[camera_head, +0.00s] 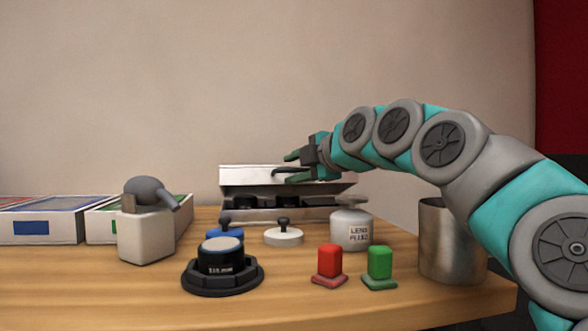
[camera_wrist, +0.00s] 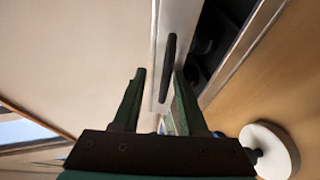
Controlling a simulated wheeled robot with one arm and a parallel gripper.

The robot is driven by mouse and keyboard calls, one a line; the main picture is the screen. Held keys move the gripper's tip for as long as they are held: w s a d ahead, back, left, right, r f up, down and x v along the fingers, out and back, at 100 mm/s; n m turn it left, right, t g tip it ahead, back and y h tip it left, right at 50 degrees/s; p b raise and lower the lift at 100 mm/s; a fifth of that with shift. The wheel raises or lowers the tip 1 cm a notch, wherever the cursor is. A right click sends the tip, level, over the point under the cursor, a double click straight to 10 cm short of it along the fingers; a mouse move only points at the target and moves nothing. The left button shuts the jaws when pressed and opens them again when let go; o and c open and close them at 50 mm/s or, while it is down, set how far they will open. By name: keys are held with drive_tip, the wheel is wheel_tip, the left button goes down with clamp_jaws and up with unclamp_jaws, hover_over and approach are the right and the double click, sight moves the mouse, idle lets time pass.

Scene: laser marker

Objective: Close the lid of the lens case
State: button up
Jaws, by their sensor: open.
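The lens case (camera_head: 262,214) is a silver box at the back of the table, with its lid (camera_head: 245,177) raised and a dark gap between lid and base. In the wrist view the lid's pale edge (camera_wrist: 182,28) runs beside the dark inside of the case (camera_wrist: 212,45). A black handle (camera_wrist: 168,62) on the lid lies ahead between my fingertips. My gripper (camera_head: 285,164) is open and empty at the lid, reaching in from the right. In the wrist view its two green fingers (camera_wrist: 160,76) straddle the handle's line; I cannot tell whether they touch it.
In front of the case stand a white round-knobbed piece (camera_head: 283,236), a white lens fluid bottle (camera_head: 351,232), a black lens (camera_head: 222,262), and red (camera_head: 329,262) and green (camera_head: 379,264) blocks. A metal cup (camera_head: 440,250) is right. A white holder (camera_head: 145,238) and trays (camera_head: 40,226) are left.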

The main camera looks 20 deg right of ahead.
drive_tip(key=shift+s, duration=0.1)
drive_tip(key=v, duration=0.7)
drive_tip(key=shift+s, duration=0.35)
drive_tip(key=shift+c, duration=0.2)
